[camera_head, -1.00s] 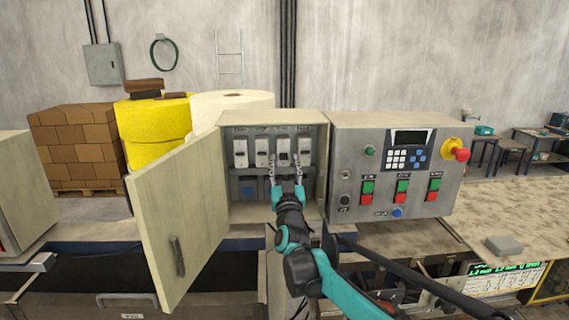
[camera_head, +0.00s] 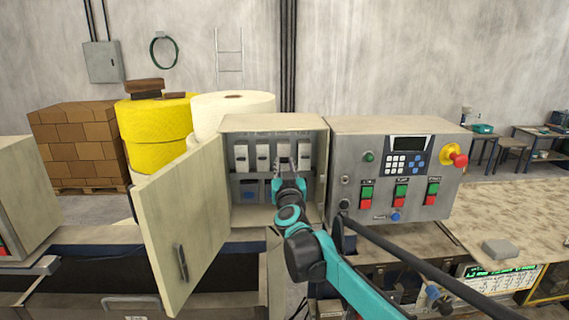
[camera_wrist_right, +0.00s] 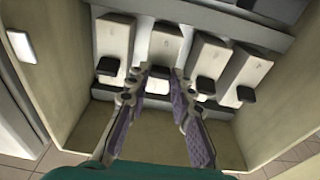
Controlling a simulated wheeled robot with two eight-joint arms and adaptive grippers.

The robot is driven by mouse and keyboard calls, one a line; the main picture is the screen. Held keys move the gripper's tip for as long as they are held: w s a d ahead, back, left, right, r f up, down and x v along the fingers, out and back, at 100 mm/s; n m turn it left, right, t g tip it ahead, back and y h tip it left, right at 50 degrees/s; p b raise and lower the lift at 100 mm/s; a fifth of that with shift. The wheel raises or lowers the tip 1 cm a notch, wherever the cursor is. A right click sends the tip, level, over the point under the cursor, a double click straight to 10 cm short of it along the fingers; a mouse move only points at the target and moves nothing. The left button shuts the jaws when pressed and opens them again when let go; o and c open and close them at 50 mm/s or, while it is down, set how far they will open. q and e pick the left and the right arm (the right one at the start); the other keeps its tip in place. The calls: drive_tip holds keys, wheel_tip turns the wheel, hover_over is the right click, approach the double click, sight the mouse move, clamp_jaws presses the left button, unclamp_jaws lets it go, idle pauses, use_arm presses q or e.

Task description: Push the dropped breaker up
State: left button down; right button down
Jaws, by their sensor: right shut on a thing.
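Several pale breakers with dark levers stand in a row inside the open grey cabinet (camera_head: 276,122). My right gripper (camera_head: 290,164) reaches into the cabinet from below, at the third breaker (camera_head: 283,149) from the left. In the right wrist view, my right gripper (camera_wrist_right: 160,74) has its two fingers closed in on either side of the lever area of the second breaker (camera_wrist_right: 159,46) from the left. The fingers partly hide that lever, so its exact position is hard to tell. The neighbouring levers (camera_wrist_right: 205,86) stick out clear of the fingers. My left gripper is not in view.
The cabinet door (camera_head: 186,225) stands open at the left. A control box (camera_head: 385,175) with buttons and a red emergency stop adjoins the cabinet at the right. The cabinet's side walls leave little room around the fingers.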

drive_tip(key=shift+r+g+p, duration=0.2)
drive_tip(key=shift+g+p, duration=0.1)
drive_tip(key=shift+g, duration=0.2)
drive_tip(key=c, duration=1.3)
unclamp_jaws()
drive_tip(key=s, duration=1.2)
drive_tip(key=shift+f, duration=0.15)
